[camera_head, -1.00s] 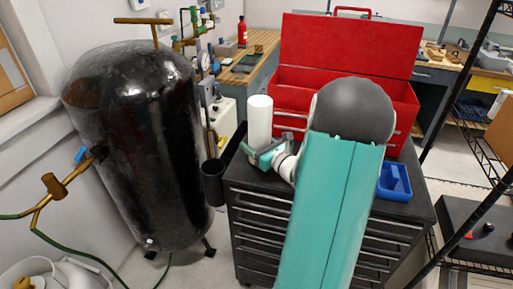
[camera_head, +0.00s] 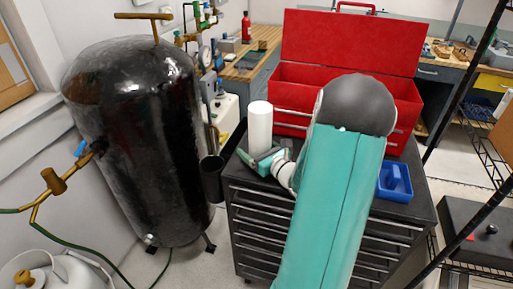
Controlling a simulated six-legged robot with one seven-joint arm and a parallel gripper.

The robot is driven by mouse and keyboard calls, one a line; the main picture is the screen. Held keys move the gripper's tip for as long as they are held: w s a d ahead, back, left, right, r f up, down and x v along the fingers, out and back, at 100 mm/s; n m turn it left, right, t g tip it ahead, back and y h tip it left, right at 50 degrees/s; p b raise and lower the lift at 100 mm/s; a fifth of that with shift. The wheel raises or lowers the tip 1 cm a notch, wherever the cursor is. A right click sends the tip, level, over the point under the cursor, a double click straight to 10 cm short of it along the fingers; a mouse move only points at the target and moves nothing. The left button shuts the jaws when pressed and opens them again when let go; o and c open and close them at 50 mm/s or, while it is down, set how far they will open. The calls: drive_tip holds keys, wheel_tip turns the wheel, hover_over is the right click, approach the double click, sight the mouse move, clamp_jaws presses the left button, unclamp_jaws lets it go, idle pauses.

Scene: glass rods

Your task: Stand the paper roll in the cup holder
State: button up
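The paper roll (camera_head: 260,126) is a plain white upright cylinder near the back left of the black tool cabinet's top. My gripper (camera_head: 258,157) is at the roll's lower part, reaching in from the right with its teal fingers around it. It appears shut on the roll, though the far finger is mostly hidden. The roll's bottom end is hidden behind the gripper, so I cannot tell whether it touches the cabinet top. The cup holder (camera_head: 212,180) is a black open-topped cup at the cabinet's left side, left of and lower than the roll.
The black cabinet (camera_head: 408,212) carries an open red toolbox (camera_head: 350,45) behind my arm and a blue caddy (camera_head: 394,182) at right. A large black tank (camera_head: 135,150) stands close to the cup holder's left. A black wire shelf (camera_head: 470,140) is at far right.

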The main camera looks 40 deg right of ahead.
drive_tip(key=shift+s+r, duration=0.15)
drive_tip(key=s, duration=0.4)
drive_tip(key=s+a, duration=0.1)
drive_tip(key=s, duration=0.6)
drive_tip(key=shift+s+a, duration=0.15)
drive_tip(key=shift+s, duration=0.15)
drive_tip(key=shift+s, duration=0.1)
